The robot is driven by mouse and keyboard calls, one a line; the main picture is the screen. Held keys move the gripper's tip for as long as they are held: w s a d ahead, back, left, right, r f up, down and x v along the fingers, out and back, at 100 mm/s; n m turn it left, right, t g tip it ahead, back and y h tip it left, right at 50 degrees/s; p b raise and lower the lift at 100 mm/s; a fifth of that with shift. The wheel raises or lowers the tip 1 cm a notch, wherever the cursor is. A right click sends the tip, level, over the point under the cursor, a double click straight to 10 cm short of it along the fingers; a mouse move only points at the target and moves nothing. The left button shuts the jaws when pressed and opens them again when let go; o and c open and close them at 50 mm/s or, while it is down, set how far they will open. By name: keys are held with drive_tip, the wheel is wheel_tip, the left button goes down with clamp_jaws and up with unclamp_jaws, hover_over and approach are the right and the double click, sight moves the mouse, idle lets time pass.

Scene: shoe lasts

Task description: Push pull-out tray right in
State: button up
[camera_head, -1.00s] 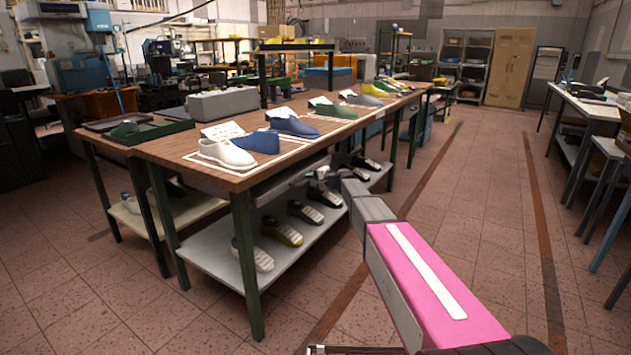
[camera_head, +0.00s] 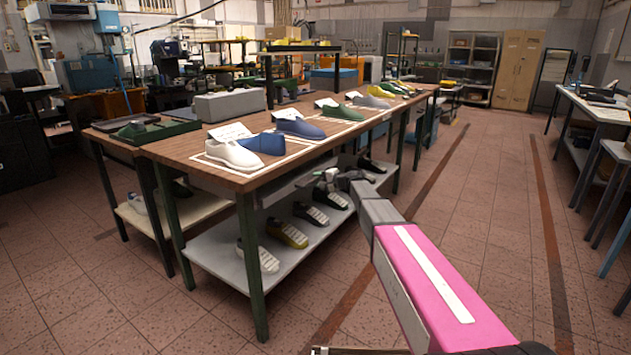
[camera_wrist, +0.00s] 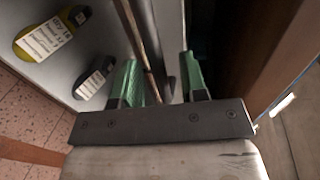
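No part is clearly marked as a pull-out tray. The grey lower shelf (camera_head: 215,252) under the wooden-topped table (camera_head: 205,175) holds several labelled shoes, and I cannot tell whether it slides. My gripper (camera_head: 325,180) is at the table's long right side, below the top and over the shelf's outer edge. In the wrist view its two green fingers (camera_wrist: 160,85) stand apart, with nothing clearly held. A thin brown strip (camera_wrist: 143,45) runs between them; I cannot tell whether they touch it. A yellow shoe (camera_wrist: 52,32) and a dark shoe (camera_wrist: 96,78) lie left of the fingers.
A white shoe (camera_head: 232,154) and other shoes with cards stand on the tabletop. A green tray (camera_head: 160,131) sits on the lower side table at left. Dark green legs (camera_head: 250,260) bound the shelf. The tiled aisle (camera_head: 475,215) at right is clear.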

drive_tip(key=v, duration=0.8)
drive_tip(key=shift+s+d, duration=0.2)
drive_tip(key=shift+d, duration=0.1)
drive_tip(key=shift+r, duration=0.1)
drive_tip(key=s+d+f+n+g+h, duration=0.25)
drive_tip(key=s+f, duration=0.35)
drive_tip(key=s, duration=0.4)
drive_tip(key=s+d+f+n+g+h, duration=0.1)
drive_tip(key=s+d+f+g+h, duration=0.15)
drive_tip(key=s+f, duration=0.55)
drive_tip(key=s+d+f+n+g+h, duration=0.1)
drive_tip(key=s+d+h, duration=0.3)
drive_tip(key=s, duration=0.6)
drive_tip(key=s+d+f+n+g+h, duration=0.1)
drive_tip(key=s+d+f+h, duration=0.3)
drive_tip(key=s+d, duration=0.5)
drive_tip(key=shift+s+f+g+h, duration=0.2)
drive_tip(key=shift+s+g+h, duration=0.15)
drive_tip(key=shift+s, duration=0.6)
drive_tip(key=shift+n, duration=0.25)
